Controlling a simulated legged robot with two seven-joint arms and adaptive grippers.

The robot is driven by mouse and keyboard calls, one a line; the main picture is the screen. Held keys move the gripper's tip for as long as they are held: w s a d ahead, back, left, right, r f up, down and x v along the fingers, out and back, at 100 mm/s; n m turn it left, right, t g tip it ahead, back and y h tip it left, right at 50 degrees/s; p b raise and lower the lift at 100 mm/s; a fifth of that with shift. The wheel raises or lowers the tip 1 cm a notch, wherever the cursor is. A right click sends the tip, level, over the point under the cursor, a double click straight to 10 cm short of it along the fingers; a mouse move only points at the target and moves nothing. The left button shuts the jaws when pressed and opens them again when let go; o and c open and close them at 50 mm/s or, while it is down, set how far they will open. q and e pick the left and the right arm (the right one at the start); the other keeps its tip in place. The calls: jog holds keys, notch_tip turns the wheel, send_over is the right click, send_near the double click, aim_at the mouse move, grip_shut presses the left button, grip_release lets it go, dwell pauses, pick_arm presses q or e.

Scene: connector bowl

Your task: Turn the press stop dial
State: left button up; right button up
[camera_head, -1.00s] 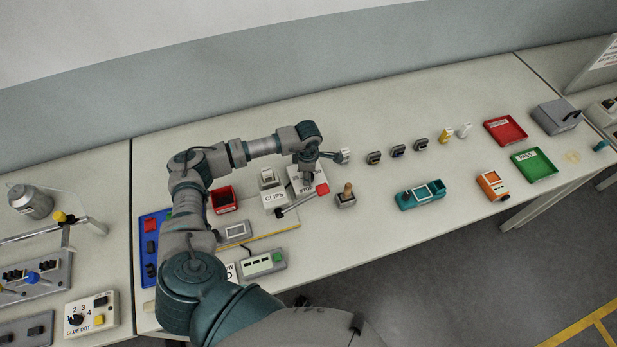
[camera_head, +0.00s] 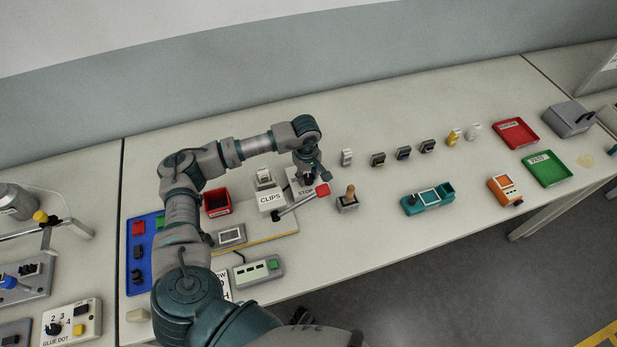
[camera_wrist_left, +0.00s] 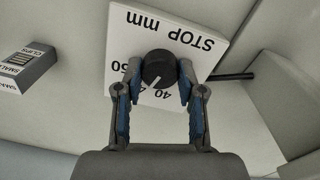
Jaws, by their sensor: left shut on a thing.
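The press stop dial (camera_wrist_left: 158,68) is a round black knob with a white pointer line, on a white plate marked "STOP mm" (camera_wrist_left: 190,35) with numbers around the knob. In the left wrist view my left gripper (camera_wrist_left: 158,84) has its blue-padded fingers on either side of the dial, shut on it. In the head view the left gripper (camera_head: 314,176) is over the STOP box (camera_head: 305,191), and the dial is largely hidden by it. My right gripper is not in view.
A lever with a red end (camera_head: 322,189) lies close beside the STOP box, next to the CLIPS box (camera_head: 271,200). A red bin (camera_head: 217,202) is left of it. A wooden-handled tool (camera_head: 349,198) stands to the right. Several small connectors stand behind on open table.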

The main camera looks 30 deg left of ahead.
aim_at(307, 176)
pick_arm(q)
jog(key=shift+w+a+m, duration=0.1)
jog(key=shift+m, duration=0.5)
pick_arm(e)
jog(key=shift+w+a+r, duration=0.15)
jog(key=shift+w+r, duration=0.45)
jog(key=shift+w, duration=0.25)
pick_arm(q)
jog(key=shift+r, duration=0.1)
jog(key=o, duration=1.1)
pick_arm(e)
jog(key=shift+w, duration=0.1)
pick_arm(q)
jog(key=shift+o, duration=0.2)
notch_tip(307, 176, up, 12)
jog(key=shift+a, duration=0.15)
